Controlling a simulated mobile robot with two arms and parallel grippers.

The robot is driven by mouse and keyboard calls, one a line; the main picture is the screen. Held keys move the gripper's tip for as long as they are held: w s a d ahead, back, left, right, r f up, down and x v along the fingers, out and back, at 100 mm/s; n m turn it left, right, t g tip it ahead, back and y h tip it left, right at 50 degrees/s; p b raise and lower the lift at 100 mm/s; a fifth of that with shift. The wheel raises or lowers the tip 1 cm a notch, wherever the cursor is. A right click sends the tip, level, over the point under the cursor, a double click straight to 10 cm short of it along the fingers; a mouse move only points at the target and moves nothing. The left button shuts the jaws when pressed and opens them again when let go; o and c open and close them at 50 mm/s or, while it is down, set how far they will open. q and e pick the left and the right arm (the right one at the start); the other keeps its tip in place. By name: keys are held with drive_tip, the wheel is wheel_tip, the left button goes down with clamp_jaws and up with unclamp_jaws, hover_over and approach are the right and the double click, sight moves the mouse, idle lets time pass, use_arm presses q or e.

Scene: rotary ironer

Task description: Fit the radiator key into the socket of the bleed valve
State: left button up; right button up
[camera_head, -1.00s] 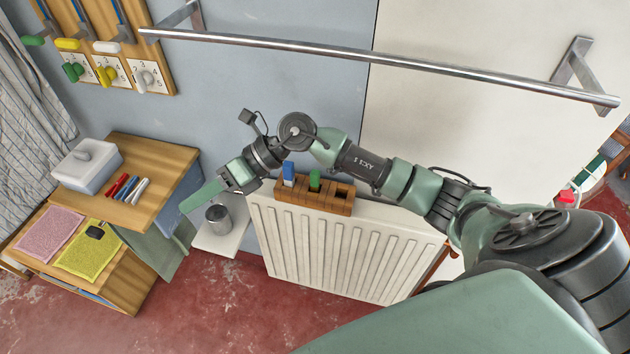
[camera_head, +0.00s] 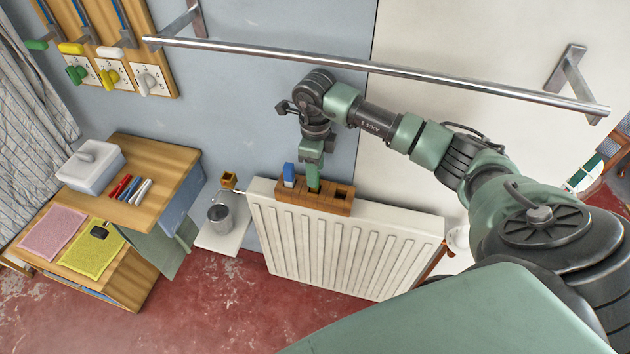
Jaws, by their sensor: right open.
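My right gripper (camera_head: 313,182) points down over the wooden holder (camera_head: 327,207) on top of the radiator. Its jaws are open around or right at the green-handled piece in the middle slot, which they mostly hide; I cannot tell whether they touch it. A blue-handled piece (camera_head: 289,174) stands upright in the left slot, and the right slot looks empty. I cannot tell which piece is the radiator key. A small brass-coloured part with a dark opening (camera_head: 228,180), seemingly the bleed valve's socket, sits by the radiator's left end. My left gripper is out of view.
The white ribbed radiator (camera_head: 335,255) stands against the wall. A metal cup (camera_head: 219,215) is on a white shelf (camera_head: 235,236) at its left. A steel rail (camera_head: 380,65) runs above my arm. A wooden bench (camera_head: 165,190) with a white box and pens stands left.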

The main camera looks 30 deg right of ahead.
drive_tip(key=shift+f, duration=1)
clamp_jaws()
